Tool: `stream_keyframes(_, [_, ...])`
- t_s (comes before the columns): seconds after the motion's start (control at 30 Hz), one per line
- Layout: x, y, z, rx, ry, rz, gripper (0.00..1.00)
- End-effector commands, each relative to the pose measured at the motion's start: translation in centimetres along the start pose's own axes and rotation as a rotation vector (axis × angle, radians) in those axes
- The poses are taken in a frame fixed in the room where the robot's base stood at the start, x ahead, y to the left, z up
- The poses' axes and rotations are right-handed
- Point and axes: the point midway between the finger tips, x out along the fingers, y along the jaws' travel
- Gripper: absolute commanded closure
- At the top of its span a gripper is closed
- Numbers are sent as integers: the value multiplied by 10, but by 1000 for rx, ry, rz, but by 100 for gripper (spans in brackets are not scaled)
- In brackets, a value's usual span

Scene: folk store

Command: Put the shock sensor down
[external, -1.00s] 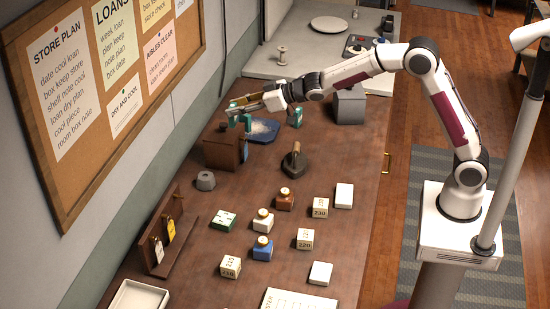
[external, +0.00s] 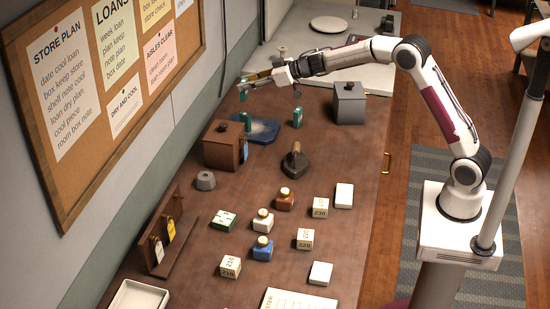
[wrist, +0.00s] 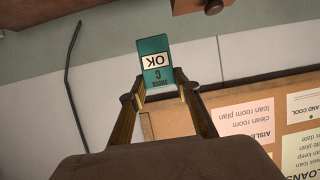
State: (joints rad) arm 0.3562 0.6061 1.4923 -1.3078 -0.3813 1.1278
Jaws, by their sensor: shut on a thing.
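My gripper (external: 246,86) is shut on a small teal shock sensor (external: 243,95), held in the air above the far left part of the table. In the wrist view the sensor (wrist: 154,62) shows between my fingertips (wrist: 155,90), with a white "OK" label and lettering that reads upside down. Its lower end is at the fingertips. Two similar teal sensors stand below: one (external: 246,120) at the blue tray (external: 270,137), and one (external: 297,117) to the right of the tray.
A brown box (external: 220,152) with a dark knob stands in front of the tray. A grey box (external: 349,105) stands at right. Bottles, number blocks and a dark trowel-like tool (external: 294,162) occupy the middle. The notice board (external: 100,90) hangs on the left wall.

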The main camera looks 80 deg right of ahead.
Motion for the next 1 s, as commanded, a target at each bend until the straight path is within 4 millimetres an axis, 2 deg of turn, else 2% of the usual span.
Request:
stream_keyframes(0.03, [-2,17,3,3,0,8,91])
stream_keyframes(0.1, [-3,34,8,6,0,13,91])
stream_keyframes(0.43, [-15,98,28,18,1,43,91])
stream_keyframes(0.8, [2,95,64,19,-1,39,91])
stream_keyframes(1.0, [5,95,72,16,2,39,91])
